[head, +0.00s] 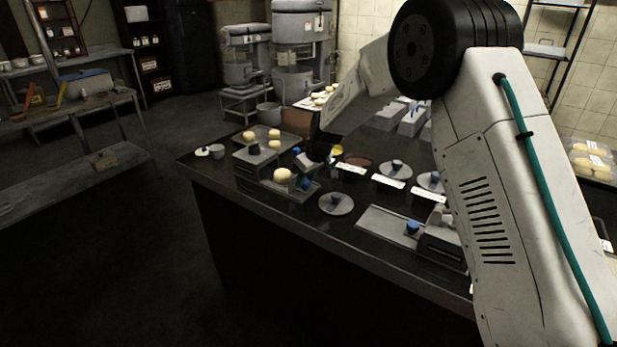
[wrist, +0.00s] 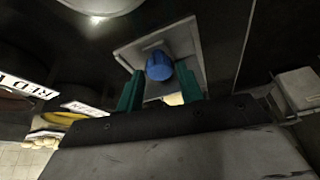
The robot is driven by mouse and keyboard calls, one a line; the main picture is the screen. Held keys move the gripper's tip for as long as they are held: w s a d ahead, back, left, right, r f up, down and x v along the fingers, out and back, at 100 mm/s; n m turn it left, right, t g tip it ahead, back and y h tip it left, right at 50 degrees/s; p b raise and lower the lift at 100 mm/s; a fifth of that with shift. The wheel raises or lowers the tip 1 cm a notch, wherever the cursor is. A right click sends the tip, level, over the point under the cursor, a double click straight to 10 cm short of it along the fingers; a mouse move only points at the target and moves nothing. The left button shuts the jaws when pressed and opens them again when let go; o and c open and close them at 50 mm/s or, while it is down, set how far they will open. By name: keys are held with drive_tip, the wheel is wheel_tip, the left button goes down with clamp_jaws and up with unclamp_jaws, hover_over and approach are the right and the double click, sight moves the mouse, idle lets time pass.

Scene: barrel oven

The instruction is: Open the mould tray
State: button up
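My two teal fingers (wrist: 159,70) are apart, one on each side of the knob. A narrow gap seems to show beside it; contact is not clear. A pale bun (head: 282,175) sits beside the gripper.
Round grey lids (head: 336,204) and white label cards (head: 351,168) lie to the right. Another grey box with an extended tray (head: 385,224) is at the front right. The worktop's front edge (head: 270,207) is close.

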drive_tip(key=shift+o, duration=0.9)
drive_tip(key=v, duration=0.7)
drive_tip(key=shift+r, duration=0.35)
drive_tip(key=shift+s, duration=0.1)
drive_tip(key=s+d+r+m+h, duration=0.1)
drive_tip(key=s+d+r, duration=0.3)
drive_tip(key=s, duration=1.2)
drive_tip(key=s+d+r+m+g+h, duration=0.1)
drive_tip(key=s+d+r+m, duration=0.3)
drive_tip(key=s, duration=1.3)
drive_tip(key=s+d+r+m+g, duration=0.1)
drive_tip(key=s+d+r+m, duration=0.1)
drive_tip(key=s+d+r, duration=0.3)
drive_tip(key=shift+s+d+r+m+h, duration=0.35)
drive_tip(key=shift+s+d, duration=2.05)
drive_tip(key=shift+s, duration=3.5)
